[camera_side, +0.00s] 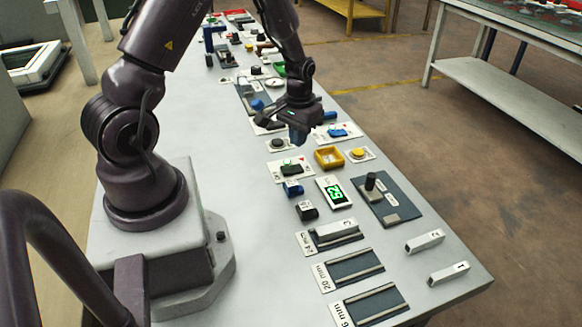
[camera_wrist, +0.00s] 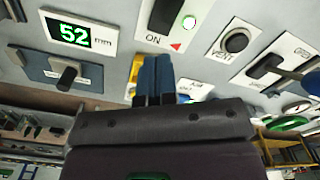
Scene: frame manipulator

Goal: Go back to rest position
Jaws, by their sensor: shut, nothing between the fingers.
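My gripper (camera_side: 298,140) points down over the middle of the work table (camera_side: 240,215). Its blue fingers are together with nothing between them. In the wrist view the shut fingers (camera_wrist: 153,72) stand above the dark gripper body. Their tips overlap a yellow part near the ON switch. The fingers appear apart from the panels, but their exact height above the table is hard to tell. My arm is bent and reaches out from its base at the left.
A green-lit display (camera_side: 335,193), a yellow square frame (camera_side: 328,158) and a knob on a dark plate (camera_side: 371,182) stand near my gripper. Labelled slots and metal bars (camera_side: 425,240) lie at the front. A VENT button (camera_wrist: 237,42) shows in the wrist view.

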